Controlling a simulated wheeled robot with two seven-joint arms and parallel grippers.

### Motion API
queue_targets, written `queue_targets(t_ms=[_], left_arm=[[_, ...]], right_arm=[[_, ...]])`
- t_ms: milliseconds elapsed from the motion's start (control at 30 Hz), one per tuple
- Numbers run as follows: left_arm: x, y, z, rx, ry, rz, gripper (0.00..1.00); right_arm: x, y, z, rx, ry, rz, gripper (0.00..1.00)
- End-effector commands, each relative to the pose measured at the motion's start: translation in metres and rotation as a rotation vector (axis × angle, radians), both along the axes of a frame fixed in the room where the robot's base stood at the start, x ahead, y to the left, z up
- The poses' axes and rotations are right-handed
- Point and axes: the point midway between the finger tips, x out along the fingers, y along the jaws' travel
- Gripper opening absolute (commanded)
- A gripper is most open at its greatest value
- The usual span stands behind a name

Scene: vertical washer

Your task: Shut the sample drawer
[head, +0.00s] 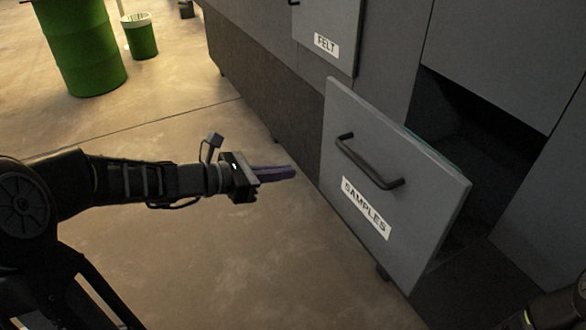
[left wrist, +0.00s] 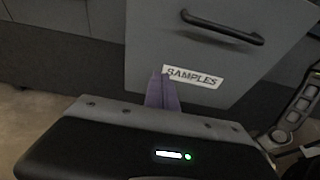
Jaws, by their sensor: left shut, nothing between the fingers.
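The sample drawer (head: 400,205) stands pulled out from the grey cabinet in the head view. Its grey front has a dark bar handle (head: 368,165) and a white SAMPLES label (head: 366,208). My left gripper (head: 292,172) is shut and empty, with its purple fingers pointing at the drawer front from the left. In the head view a gap shows between the fingertips and the front. In the left wrist view the drawer front (left wrist: 150,40) fills the upper middle, and the fingertips (left wrist: 164,76) overlap the left end of the label. The drawer's inside is mostly hidden.
The grey cabinet (head: 270,60) runs along the back, with a FELT panel (head: 325,25) left of the drawer. A dark opening (head: 480,130) shows behind the drawer front. A green barrel (head: 82,45) and a green bin (head: 140,38) stand far left. The floor between is clear.

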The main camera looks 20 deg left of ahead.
Motion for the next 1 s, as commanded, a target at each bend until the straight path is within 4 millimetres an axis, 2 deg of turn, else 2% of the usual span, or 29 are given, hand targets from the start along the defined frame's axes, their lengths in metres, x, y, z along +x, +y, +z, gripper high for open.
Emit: queue_targets(t_ms=[467, 600, 800, 1000], left_arm=[[0.064, -0.056, -0.029, 0.000, 0.002, -0.005, 0.00], [0.081, -0.069, -0.027, 0.002, 0.001, -0.003, 0.00], [0.093, -0.078, -0.026, 0.001, 0.001, -0.002, 0.00], [0.094, -0.079, -0.026, 0.001, 0.000, -0.001, 0.00]], right_arm=[[0.000, 0.000, -0.012, 0.000, 0.000, 0.000, 0.36], [0.000, 0.000, -0.010, 0.000, 0.000, 0.000, 0.36], [0.000, 0.000, -0.010, 0.000, 0.000, 0.000, 0.36], [0.000, 0.000, -0.010, 0.000, 0.000, 0.000, 0.36]])
